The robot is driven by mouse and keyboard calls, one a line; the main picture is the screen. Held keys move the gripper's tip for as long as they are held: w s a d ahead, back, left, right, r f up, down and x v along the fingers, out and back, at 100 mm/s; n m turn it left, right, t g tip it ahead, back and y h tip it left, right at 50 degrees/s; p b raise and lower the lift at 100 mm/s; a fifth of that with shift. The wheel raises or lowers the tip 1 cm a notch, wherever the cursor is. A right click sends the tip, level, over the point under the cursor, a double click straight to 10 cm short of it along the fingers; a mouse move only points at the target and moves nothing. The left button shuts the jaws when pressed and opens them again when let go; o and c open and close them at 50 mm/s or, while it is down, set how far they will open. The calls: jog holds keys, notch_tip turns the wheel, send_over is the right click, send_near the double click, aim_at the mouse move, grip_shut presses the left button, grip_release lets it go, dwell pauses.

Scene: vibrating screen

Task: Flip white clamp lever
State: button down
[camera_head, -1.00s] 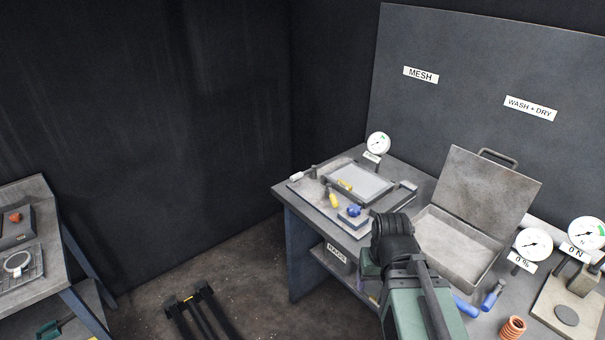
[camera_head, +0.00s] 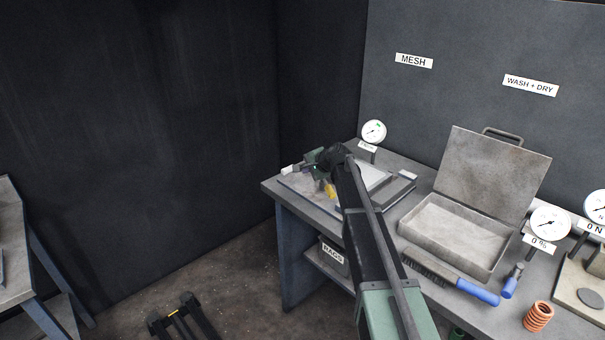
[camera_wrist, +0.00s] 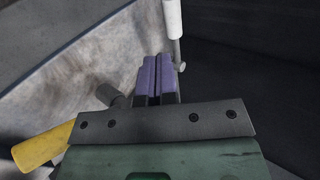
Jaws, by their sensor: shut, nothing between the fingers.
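The white clamp lever (camera_wrist: 173,18) stands at the top of the wrist view, its white grip above a grey metal rod and pivot. In the head view its white end (camera_head: 287,169) shows at the left end of the mesh fixture (camera_head: 300,187). My gripper (camera_wrist: 158,62) has its purple-padded fingers shut together and empty. In the wrist view the fingertips are just below the white grip and beside the rod; I cannot tell whether they touch. In the head view my arm reaches over the fixture and hides much of it.
A yellow handle (camera_wrist: 42,147) is close at the lower left of the wrist view, by a grey cylindrical post (camera_wrist: 110,96). The open metal case (camera_head: 450,238), blue-handled brush (camera_head: 470,288), orange spring (camera_head: 537,316) and gauge (camera_head: 373,131) are on the bench.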

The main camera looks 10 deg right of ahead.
jog(key=b+x, duration=0.3)
jog(key=x, duration=0.4)
jog(key=shift+f+b, duration=0.2)
jog(key=shift+b, duration=0.2)
jog(key=shift+w+a+f, duration=0.2)
jog(key=shift+w, duration=0.15)
jog(key=shift+r, duration=0.1)
